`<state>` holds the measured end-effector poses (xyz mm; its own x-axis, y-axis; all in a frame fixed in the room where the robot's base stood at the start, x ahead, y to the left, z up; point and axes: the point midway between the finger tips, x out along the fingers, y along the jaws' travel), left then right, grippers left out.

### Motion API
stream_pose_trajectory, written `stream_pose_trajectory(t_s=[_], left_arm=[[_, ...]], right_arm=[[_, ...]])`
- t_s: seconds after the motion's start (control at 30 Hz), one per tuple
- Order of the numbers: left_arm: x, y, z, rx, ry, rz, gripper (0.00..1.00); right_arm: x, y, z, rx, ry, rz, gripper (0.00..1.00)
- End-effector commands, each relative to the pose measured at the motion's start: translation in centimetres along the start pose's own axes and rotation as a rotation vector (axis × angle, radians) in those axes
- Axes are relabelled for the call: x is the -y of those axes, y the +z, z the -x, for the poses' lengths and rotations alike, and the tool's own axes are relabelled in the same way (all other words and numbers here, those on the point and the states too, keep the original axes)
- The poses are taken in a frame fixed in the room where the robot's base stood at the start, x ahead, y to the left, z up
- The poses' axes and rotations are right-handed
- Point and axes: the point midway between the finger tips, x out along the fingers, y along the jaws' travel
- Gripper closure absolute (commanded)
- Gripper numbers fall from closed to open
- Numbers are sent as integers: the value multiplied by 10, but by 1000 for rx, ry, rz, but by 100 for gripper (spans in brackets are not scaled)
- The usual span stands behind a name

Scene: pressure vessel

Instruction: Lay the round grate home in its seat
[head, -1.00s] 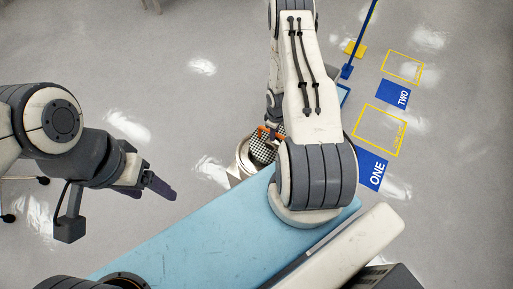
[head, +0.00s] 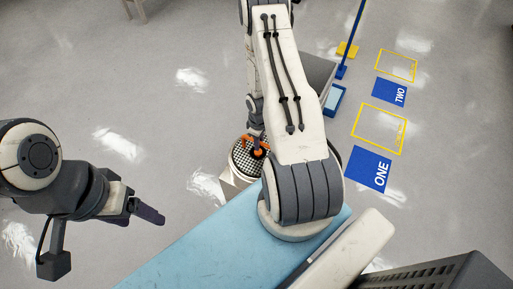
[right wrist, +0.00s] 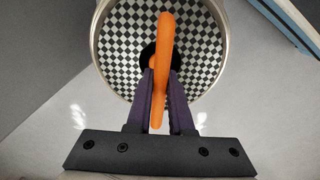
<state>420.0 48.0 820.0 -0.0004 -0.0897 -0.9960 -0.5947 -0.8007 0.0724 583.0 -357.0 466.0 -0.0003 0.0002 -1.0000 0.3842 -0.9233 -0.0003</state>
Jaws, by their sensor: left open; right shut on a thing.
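The round grate (right wrist: 122,58) is a black-and-white checkered disc with an upright orange handle (right wrist: 163,35). My right gripper (right wrist: 160,95) is shut on that handle, near the disc's middle. The metal vessel (head: 231,183) has a pale round rim (right wrist: 224,62) that surrounds the grate in the right wrist view. The grate (head: 241,160) covers the vessel's mouth in the head view; I cannot tell if it lies flat on its seat or hangs slightly above it. My right arm hides part of both. My left gripper (head: 150,211) is open and empty, well left of the vessel.
A light blue surface (head: 225,245) lies in front of the vessel. A blue tray (head: 335,98) and a grey box stand behind my right arm. Blue floor signs ONE (head: 369,168) and TWO (head: 390,92) lie at the right. The floor at the left is clear.

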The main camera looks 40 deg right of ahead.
Motion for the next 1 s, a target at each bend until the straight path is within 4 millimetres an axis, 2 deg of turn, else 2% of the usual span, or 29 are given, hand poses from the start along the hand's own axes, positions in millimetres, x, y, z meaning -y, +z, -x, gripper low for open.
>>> stream_pose_trajectory(t_s=[0.03, 0.3, 0.47, 0.5, 0.53, 0.57, 1.0], left_arm=[[1, 1, -10, 0, 0, 0, 29], [0, 0, -8, 0, 0, 0, 29], [1, 1, -13, 0, 0, 0, 29], [1, 1, -11, 0, 0, 0, 29], [1, 1, -11, 0, 0, 0, 29], [1, 0, -11, 0, 0, 0, 29], [0, 0, -5, 0, 0, 0, 29]], right_arm=[[-1, 0, -9, -1, 1, -1, 100], [-1, 0, -7, -1, 1, -1, 100], [-1, 0, -12, -1, 1, -1, 100], [-1, 0, -11, 0, 1, -1, 65], [-1, 0, -10, 0, 1, -1, 54], [0, 0, -10, 0, 1, -1, 50], [0, 0, -5, 0, 1, 0, 50]])
